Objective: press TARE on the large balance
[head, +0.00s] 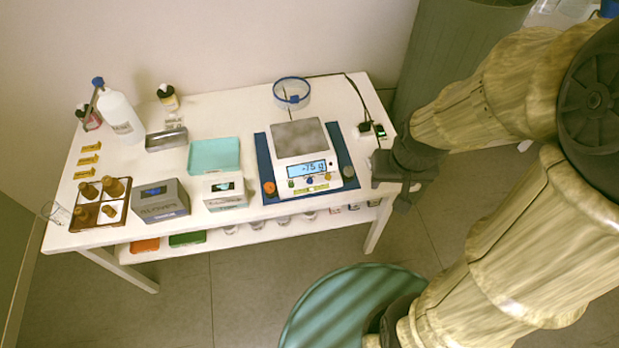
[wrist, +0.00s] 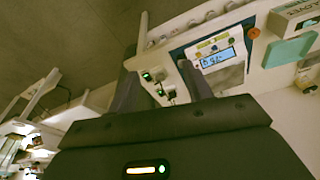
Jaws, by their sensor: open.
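The large balance (head: 304,179) stands on a blue mat at the right part of the white table, with a grey square pan on top. Its lit display (head: 307,169) reads a negative number, roughly -75 g. Below it is a front panel with small coloured buttons (head: 310,188); their labels are too small to read. The balance also shows in the wrist view (wrist: 232,72), turned over, beyond my fingers. My gripper (head: 391,184) is open and empty at the table's right edge, right of the balance and apart from it. Its two dark fingers (wrist: 160,88) show in the wrist view.
A black adapter with a green light (head: 380,131) and cables sit near the right edge. A blue-rimmed clear ring (head: 292,92) is behind the balance.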

